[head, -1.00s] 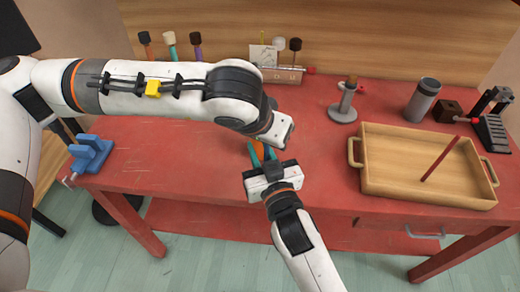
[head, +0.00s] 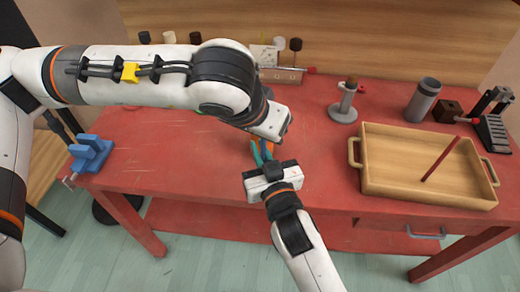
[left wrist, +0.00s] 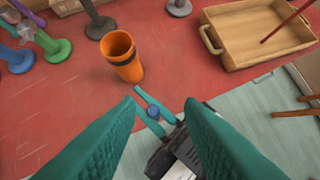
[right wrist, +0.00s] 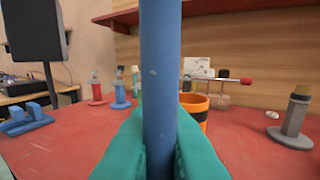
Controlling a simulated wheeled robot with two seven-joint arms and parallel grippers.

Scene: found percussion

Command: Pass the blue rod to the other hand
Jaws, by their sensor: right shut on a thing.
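The blue rod (right wrist: 158,80) stands upright between the teal fingers of my right gripper (right wrist: 160,150), which is shut on it. In the left wrist view the rod (left wrist: 153,112) shows nearly end-on between those fingers. In the head view my right gripper (head: 263,156) is at the table's front edge, and the rod is hard to make out. My left gripper (left wrist: 160,115) is open and empty, its fingers wide apart on either side of the rod's line of view, not visibly touching it. In the head view its fingers are hidden behind its wrist.
An orange cup (left wrist: 122,60) with a dark band stands just beyond the grippers. A wooden tray (head: 375,178) with a dark red stick is at the right. A grey stand (head: 343,112), a grey cylinder (head: 423,100) and a blue holder (head: 90,153) stand on the red table.

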